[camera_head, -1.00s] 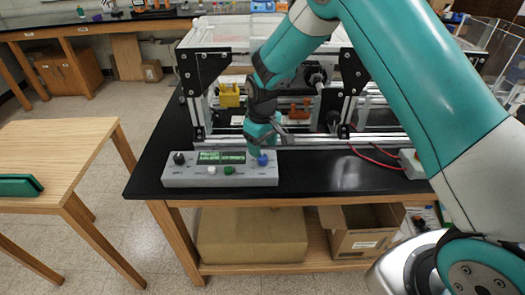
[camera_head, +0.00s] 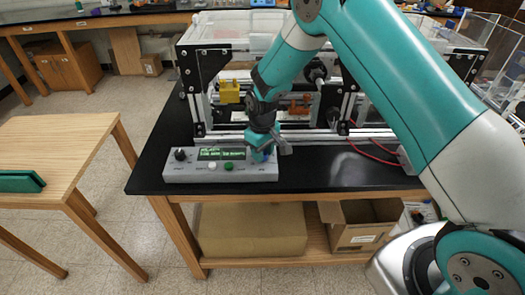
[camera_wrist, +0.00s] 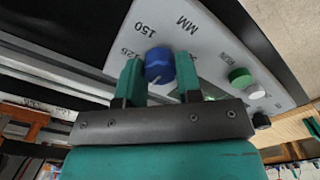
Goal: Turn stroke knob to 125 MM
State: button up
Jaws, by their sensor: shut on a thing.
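The grey control box (camera_head: 190,172) lies at the front edge of the black bench. Its blue stroke knob (camera_wrist: 159,65) sits between the two teal fingers of my gripper (camera_wrist: 158,72) in the wrist view. My gripper is shut on the knob. A pale pointer mark shows on the knob's lower side in the wrist view. Printed 150, MM and a partly hidden number that looks like 125 stand around it. In the head view my gripper (camera_head: 262,150) is at the box's right end and mostly hides the knob. The green display (camera_head: 222,154) is too small to read.
A black knob (camera_head: 180,155), a white button (camera_head: 213,167) and a green button (camera_head: 229,166) are on the same box. The extrusion frame (camera_head: 197,115) stands close behind it. Red cables (camera_head: 375,158) lie on the bench to the right.

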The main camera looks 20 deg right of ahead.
jog(key=shift+m, duration=0.4)
jog(key=m+b, duration=0.2)
jog(key=m, duration=0.2)
jog(key=shift+f+m+b, duration=0.1)
jog(key=shift+m+b, duration=0.2)
jog(key=shift+b, duration=0.05)
jog(key=m+b, duration=0.1)
jog(key=m, duration=0.5)
jog(key=shift+b, duration=0.4)
jog(key=shift+m, duration=0.3)
jog(key=o, duration=0.9)
jog(key=shift+o, duration=0.2)
jog(key=shift+r, duration=0.2)
